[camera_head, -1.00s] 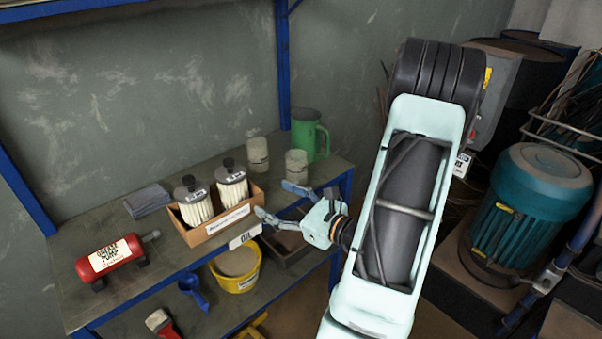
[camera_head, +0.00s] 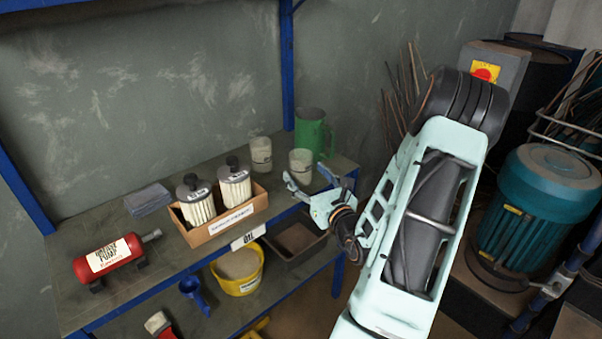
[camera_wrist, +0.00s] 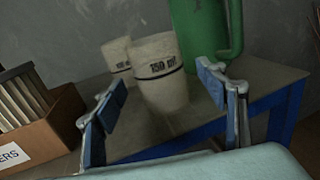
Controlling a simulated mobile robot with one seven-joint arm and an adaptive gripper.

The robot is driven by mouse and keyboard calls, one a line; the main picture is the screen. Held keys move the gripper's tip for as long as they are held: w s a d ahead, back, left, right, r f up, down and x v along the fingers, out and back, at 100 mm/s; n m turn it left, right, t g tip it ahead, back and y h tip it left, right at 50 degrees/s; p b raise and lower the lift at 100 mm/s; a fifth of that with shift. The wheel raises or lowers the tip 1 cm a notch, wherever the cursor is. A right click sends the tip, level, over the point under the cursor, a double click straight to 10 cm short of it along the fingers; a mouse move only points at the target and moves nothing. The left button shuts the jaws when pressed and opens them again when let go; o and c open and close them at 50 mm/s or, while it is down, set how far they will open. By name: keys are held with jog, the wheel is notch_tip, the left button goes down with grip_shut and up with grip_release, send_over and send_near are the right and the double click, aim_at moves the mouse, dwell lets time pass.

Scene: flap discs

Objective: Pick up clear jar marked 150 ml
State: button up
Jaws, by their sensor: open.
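Two clear jars stand upright on the upper shelf. The front jar (camera_head: 301,165) is marked 150 ml, and in the wrist view this jar (camera_wrist: 158,75) stands between and beyond my fingers. The other jar (camera_head: 260,154) is behind it to the left; in the wrist view this jar (camera_wrist: 117,58) is partly covered by the front one, and its marking is only partly readable. My gripper (camera_head: 309,179) is open and empty at the shelf's front edge, close in front of the marked jar. In the wrist view the fingertips (camera_wrist: 166,80) are spread on both sides of it, apparently not touching.
A green jug (camera_head: 311,134) stands close behind the marked jar, to its right in the wrist view. A cardboard box (camera_head: 226,221) of filters is to the left. A red grease pump (camera_head: 110,258) and folded cloth (camera_head: 147,200) lie farther left. A blue post rises behind.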

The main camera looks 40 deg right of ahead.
aim_at(306, 174)
jog(key=shift+w+d+f, duration=0.1)
jog(key=shift+w+d, duration=0.05)
jog(key=shift+w, duration=0.6)
jog(key=shift+w+d, duration=0.15)
jog(key=shift+w, duration=0.6)
jog(key=shift+c, duration=0.5)
jog(key=c, duration=1.2)
jog(key=shift+o, duration=0.2)
